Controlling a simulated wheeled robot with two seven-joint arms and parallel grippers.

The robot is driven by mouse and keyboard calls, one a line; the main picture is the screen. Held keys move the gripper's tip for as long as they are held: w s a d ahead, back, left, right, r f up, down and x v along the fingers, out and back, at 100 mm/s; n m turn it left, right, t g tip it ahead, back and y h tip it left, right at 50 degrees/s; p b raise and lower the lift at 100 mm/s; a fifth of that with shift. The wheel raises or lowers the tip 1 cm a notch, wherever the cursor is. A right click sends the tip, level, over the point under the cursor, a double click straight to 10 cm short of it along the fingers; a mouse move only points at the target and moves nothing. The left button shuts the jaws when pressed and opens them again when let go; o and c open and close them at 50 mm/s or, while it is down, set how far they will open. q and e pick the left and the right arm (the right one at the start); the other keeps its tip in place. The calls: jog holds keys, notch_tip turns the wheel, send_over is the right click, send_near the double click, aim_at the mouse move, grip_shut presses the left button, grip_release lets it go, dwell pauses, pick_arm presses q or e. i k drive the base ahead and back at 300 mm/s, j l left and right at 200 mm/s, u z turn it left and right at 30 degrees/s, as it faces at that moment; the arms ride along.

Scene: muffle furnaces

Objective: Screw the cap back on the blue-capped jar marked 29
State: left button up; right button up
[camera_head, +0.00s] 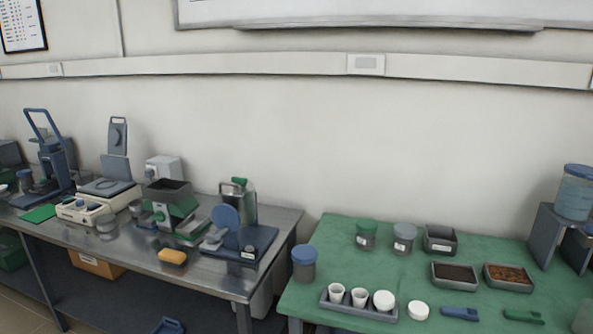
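A jar with a blue cap (304,263) stands upright at the left edge of the green-topped table. Its cap sits on top; I cannot tell how tight it is, and no number is readable on it. A larger blue-lidded container (575,192) stands on a grey stand at the far right. A small blue-topped jar (25,181) is at the far left of the steel bench. I cannot tell which one is marked 29. Neither of my grippers is in view.
The green table (330,258) also holds a green-capped jar (366,235), a grey-capped jar (404,238), a tray with white cups (345,308), grey bins and small tools. The steel bench (205,279) on the left is crowded with devices and a yellow sponge (172,256).

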aim_at(302, 273)
jog(key=i+j, duration=0.15)
jog(key=i, duration=0.2)
jog(key=i+j, duration=0.15)
jog(key=i, duration=0.2)
jog(key=i+j, duration=0.2)
jog(key=i, duration=0.15)
